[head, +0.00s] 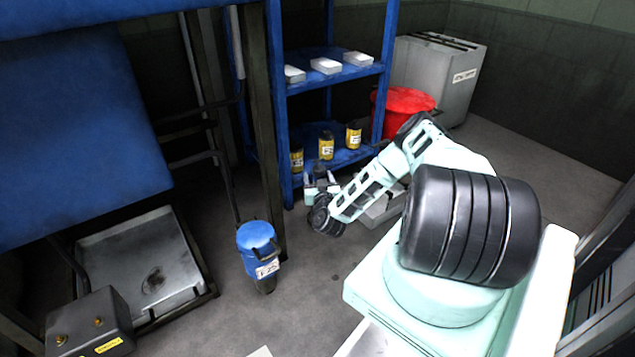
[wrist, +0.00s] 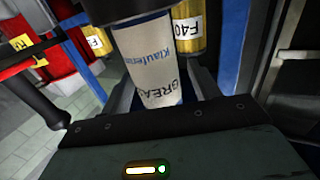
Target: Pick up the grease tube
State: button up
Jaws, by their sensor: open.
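The grease tube (wrist: 150,62) fills the upper middle of the wrist view. It is white with blue lettering and a dark end at the top of the picture. My gripper (wrist: 160,92) is open, with its dark fingers on either side of the tube's near end. I cannot tell whether the fingers touch it. In the head view my gripper (head: 320,187) is low in front of the blue shelf rack; the tube is too small there to make out clearly.
Yellow cans (head: 326,146) stand on the lower level of the blue shelf rack (head: 335,77), close behind my gripper. White boxes (head: 326,66) lie on the level above. A red bin (head: 405,100) is right of the rack. A blue canister (head: 257,248) stands on the floor at left.

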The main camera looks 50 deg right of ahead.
jog(key=shift+w+d, duration=0.2)
jog(key=shift+w, duration=0.05)
grip_shut()
jog(key=shift+r, duration=0.1)
notch_tip(320, 180, up, 18)
jog(key=p, duration=0.9)
jog(key=shift+p, duration=0.3)
jog(key=c, duration=0.8)
grip_release()
grip_shut()
